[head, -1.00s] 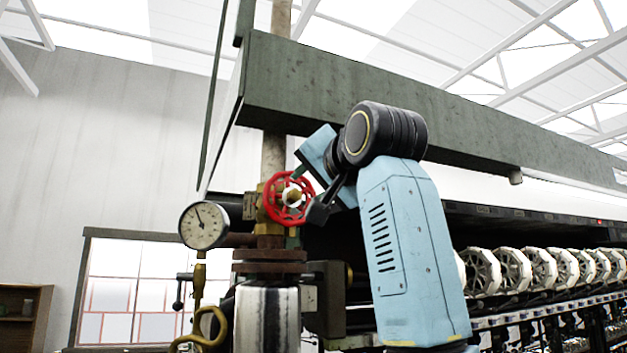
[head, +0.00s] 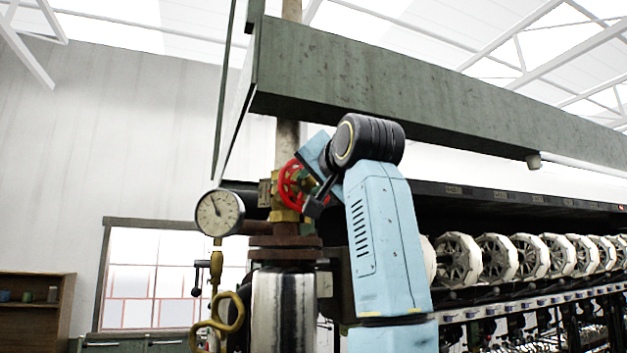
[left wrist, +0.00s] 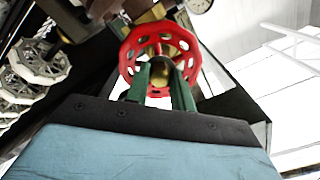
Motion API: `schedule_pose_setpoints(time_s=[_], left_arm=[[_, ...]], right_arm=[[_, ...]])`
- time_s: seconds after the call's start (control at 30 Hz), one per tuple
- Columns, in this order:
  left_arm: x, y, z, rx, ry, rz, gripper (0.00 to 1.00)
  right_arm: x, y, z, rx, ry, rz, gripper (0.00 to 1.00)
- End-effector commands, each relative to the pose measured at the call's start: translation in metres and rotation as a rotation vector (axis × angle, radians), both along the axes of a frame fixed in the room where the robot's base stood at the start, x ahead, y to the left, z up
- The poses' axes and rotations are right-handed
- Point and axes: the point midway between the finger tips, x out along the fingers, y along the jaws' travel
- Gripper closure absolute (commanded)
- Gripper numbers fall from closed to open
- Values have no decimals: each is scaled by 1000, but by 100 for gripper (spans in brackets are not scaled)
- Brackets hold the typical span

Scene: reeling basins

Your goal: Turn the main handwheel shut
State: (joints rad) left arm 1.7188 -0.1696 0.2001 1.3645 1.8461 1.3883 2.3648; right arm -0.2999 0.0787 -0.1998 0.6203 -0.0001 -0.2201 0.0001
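The red handwheel (head: 288,184) sits on a brass valve (head: 276,207) at the vertical pipe, partly hidden by my left wrist in the head view. In the left wrist view the handwheel (left wrist: 128,62) is close ahead, with round holes in its rim and a brass hub. My left gripper (head: 316,203) is at the wheel's face. Its two green fingers (left wrist: 161,82) are apart and point at the wheel, one on each side of the hub. I cannot tell whether they touch it. My right gripper is not in view.
A round pressure gauge (head: 219,213) is left of the valve, above a curled brass pipe (head: 231,325). A large grey-green beam (head: 400,85) runs overhead, above my arm. A row of white reels (head: 497,258) stands to the right. A shelf (head: 50,318) is far left.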

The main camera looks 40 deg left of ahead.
Motion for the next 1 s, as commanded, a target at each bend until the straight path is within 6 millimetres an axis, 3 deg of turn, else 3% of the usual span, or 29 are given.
schedule_pose_setpoints(time_s=[0.17,0.37,1.0], left_arm=[[0,0,0,0,0,0,99],[0,0,0,58,114,-1,99],[0,0,0,444,859,-1,99]], right_arm=[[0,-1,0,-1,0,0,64],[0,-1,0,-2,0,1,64],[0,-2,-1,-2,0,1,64]])
